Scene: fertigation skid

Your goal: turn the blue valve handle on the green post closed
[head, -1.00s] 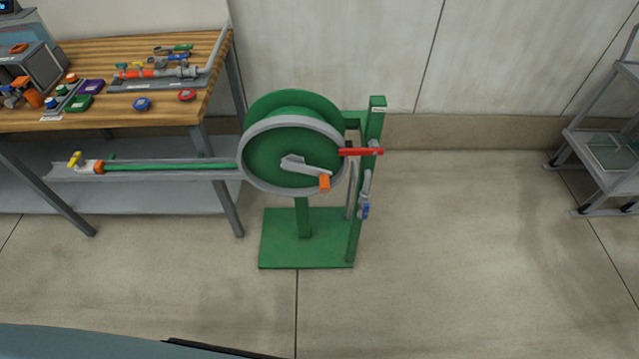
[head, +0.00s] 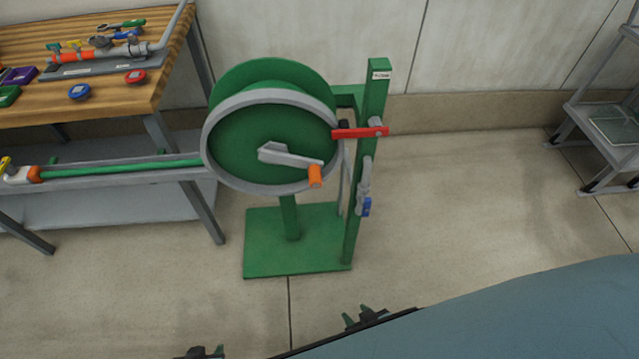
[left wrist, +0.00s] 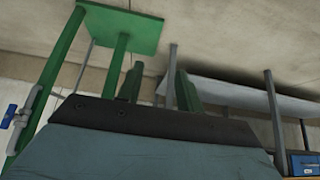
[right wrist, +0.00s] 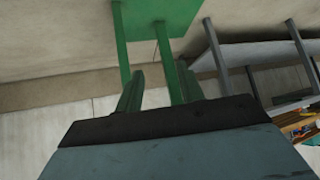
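The green post (head: 374,95) stands upright at the right of a hose reel. The blue valve handle (head: 366,207) sits low on the post, at the bottom of a grey pipe fitting (head: 365,174). The handle also shows at the left edge of the left wrist view (left wrist: 8,116). Its exact angle is hard to tell. My left gripper (head: 205,352) is at the bottom edge of the head view, and my right gripper (head: 365,317) is to its right, below the post in the picture. Both are open and empty, apart from the handle.
The green reel (head: 268,135) has a grey crank with an orange knob (head: 315,176). A red lever (head: 358,132) crosses the post above the handle. A wooden bench (head: 110,106) stands left, a grey rack (head: 603,125) right. The floor right of the post is clear.

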